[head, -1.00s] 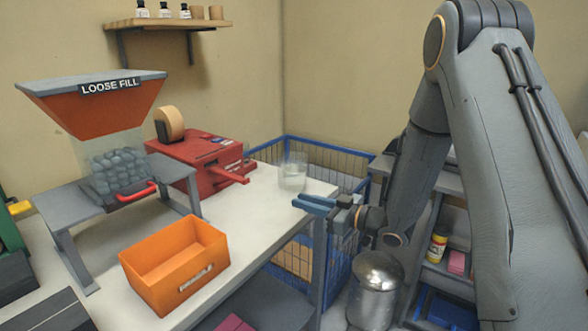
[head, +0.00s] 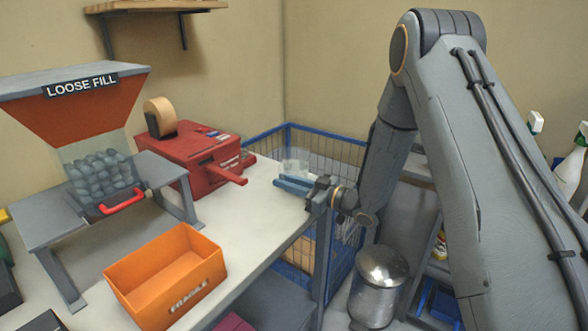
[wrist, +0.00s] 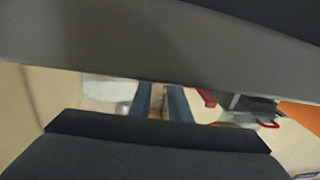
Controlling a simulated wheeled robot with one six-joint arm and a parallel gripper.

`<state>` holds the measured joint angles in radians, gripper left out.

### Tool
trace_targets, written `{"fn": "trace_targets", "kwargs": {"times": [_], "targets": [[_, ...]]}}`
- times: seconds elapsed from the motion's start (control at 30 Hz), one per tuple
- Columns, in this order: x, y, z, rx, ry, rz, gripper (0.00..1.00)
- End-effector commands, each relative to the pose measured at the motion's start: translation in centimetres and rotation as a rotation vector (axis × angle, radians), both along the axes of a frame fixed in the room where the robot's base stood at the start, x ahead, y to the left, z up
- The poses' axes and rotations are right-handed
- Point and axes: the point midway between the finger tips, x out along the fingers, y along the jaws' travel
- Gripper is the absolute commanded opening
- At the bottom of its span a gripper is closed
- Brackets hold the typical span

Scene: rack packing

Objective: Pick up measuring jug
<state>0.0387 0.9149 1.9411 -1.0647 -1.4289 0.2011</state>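The measuring jug (head: 294,166) is a clear, see-through vessel on the far right corner of the white worktable (head: 262,200) in the head view. My gripper (head: 285,183) has blue fingers and is just in front of the jug, partly overlapping its lower part. Whether they touch, I cannot tell. In the wrist view my gripper (wrist: 160,103) shows two fingers with a gap between them, so it is open, and nothing clear shows between them. A pale, see-through shape left of the fingers may be the jug, but it is too unclear to tell.
A red tape machine (head: 190,160) stands left of the jug. An orange bin (head: 165,275) is at the table's front, and a loose-fill hopper (head: 85,120) at left. A blue wire cage (head: 330,150) is behind the table, and a metal canister (head: 378,285) stands at its right.

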Motion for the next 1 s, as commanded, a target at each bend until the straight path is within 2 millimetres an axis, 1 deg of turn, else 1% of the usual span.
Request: {"fn": "trace_targets", "kwargs": {"times": [0.03, 0.13, 0.37, 0.5, 1.0], "targets": [[0.25, 0.58, 0.16, 0.000, -0.001, 0.001, 0.17], [0.66, 1.24, 0.13, 0.000, -0.001, 0.002, 0.17], [0.74, 1.45, 0.03, 0.001, 0.000, 0.002, 0.17], [0.73, 1.43, 0.04, 0.001, 0.000, 0.002, 0.00], [0.74, 1.42, 0.05, 0.001, 0.000, 0.002, 0.00]]}}
